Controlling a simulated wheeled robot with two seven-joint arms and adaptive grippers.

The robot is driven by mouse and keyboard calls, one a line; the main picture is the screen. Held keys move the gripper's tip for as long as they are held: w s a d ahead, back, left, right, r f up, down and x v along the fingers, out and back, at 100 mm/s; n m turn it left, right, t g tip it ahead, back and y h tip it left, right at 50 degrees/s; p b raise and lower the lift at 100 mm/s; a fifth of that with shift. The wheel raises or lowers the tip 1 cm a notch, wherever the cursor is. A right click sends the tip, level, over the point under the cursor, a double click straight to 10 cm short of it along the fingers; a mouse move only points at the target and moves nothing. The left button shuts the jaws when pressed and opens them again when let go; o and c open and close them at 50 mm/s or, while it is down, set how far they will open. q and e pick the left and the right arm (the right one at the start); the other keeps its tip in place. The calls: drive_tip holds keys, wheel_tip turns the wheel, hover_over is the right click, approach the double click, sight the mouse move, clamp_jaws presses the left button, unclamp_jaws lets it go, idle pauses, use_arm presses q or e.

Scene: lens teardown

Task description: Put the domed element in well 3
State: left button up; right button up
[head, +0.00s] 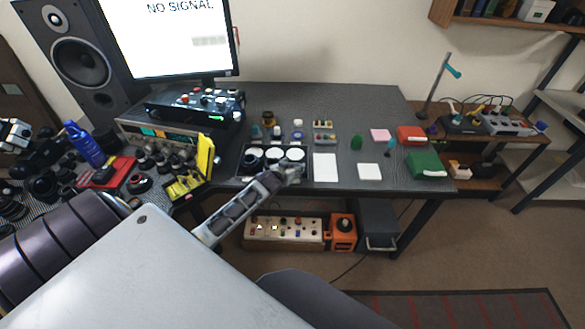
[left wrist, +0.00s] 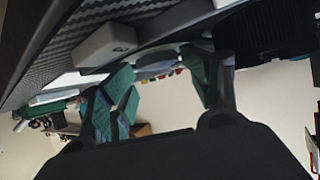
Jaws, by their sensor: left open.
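Well numbers are too small to read. My left gripper (head: 291,173) is over the tray's front right edge. In the left wrist view its green-padded fingers (left wrist: 160,90) are apart. A pale grey rounded piece (left wrist: 157,68) shows beyond the gap between them; I cannot tell whether it is the domed element. A small white piece (head: 298,123) stands behind the tray, too small to identify. My right gripper is out of view.
White pads (head: 325,167) and (head: 369,172) lie right of the tray. A green box (head: 427,165) and a red box (head: 411,134) are farther right. A yellow stand (head: 204,158) and several dark lens parts crowd the left.

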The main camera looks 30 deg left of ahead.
use_arm(q)
drive_tip(key=shift+s+f, duration=0.2)
drive_tip(key=shift+f, duration=0.1)
drive_tip(key=shift+r, duration=0.6)
drive_tip(key=shift+v, duration=0.9)
drive_tip(key=shift+p+v, duration=0.3)
drive_tip(key=shift+v, duration=3.15)
drive_tip(key=shift+r+v, duration=0.2)
drive_tip(key=shift+v, duration=1.45)
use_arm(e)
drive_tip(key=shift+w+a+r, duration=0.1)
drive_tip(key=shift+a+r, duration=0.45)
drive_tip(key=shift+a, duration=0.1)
use_arm(q)
drive_tip(key=shift+w, duration=0.1)
